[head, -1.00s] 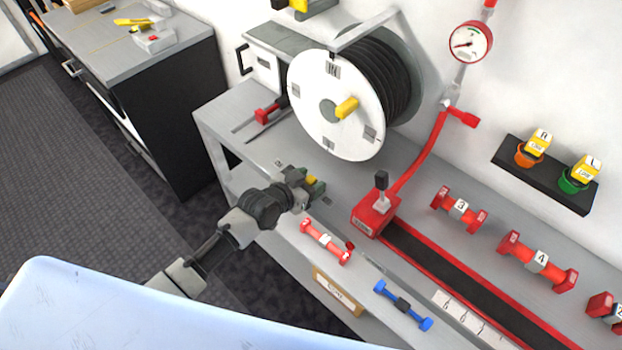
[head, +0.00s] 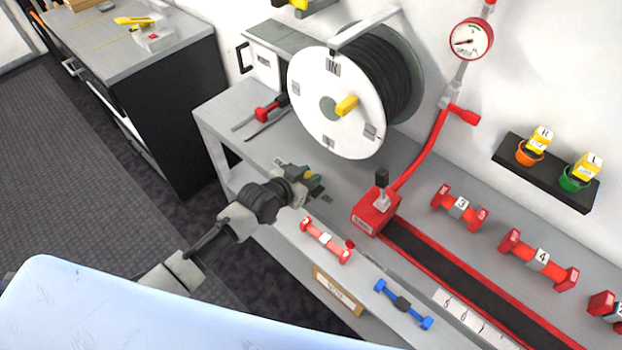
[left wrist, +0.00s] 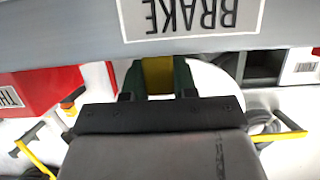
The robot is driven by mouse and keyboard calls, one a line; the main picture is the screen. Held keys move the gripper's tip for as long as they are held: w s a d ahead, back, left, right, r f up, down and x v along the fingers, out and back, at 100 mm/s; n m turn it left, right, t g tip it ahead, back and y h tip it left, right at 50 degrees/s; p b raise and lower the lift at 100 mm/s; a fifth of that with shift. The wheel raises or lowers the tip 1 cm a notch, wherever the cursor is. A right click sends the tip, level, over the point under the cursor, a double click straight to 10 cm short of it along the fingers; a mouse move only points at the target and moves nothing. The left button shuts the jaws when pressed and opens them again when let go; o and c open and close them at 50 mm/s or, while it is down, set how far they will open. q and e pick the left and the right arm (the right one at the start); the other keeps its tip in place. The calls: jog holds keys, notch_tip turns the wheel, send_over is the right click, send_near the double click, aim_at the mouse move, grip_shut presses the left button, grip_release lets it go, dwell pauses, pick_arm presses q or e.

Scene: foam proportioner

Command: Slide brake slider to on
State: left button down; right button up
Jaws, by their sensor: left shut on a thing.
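The brake slider shows in the left wrist view as a yellow block (left wrist: 158,75) between two dark green fingers, under a grey edge with a white BRAKE label (left wrist: 192,17). My left gripper (left wrist: 159,82) is shut on this block. In the head view my left gripper (head: 312,183) is at the front edge of the grey bench, below the hose reel. The slider there is mostly hidden by the gripper; only a little yellow shows. Small dark marks lie on the bench on both sides of the gripper. My right gripper is not in view.
The white hose reel (head: 325,128) with a yellow crank stands behind the gripper. A red block with a black-topped lever (head: 379,208) is to its right. A red-and-white dumbbell-shaped part (head: 325,240) and a blue one (head: 403,304) are along the front.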

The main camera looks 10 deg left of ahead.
pick_arm(q)
jog(key=w+a, duration=0.1)
jog(key=a+b, duration=0.1)
jog(key=a, duration=0.1)
jog(key=w+a+b, duration=0.1)
jog(key=shift+w+a+f, duration=0.15)
jog(key=shift+w+a, duration=0.1)
jog(key=shift+w, duration=0.05)
jog(key=shift+w+a+b, duration=0.1)
jog(key=shift+a+b, duration=0.1)
jog(key=shift+b, duration=0.1)
jog(key=shift+d+r, duration=0.1)
jog(key=shift+r, duration=0.15)
jog(key=c, duration=0.9)
grip_release()
jog(key=shift+f, duration=0.1)
jog(key=shift+s+a, duration=0.25)
jog(key=v, duration=1)
jog(key=shift+a, duration=0.15)
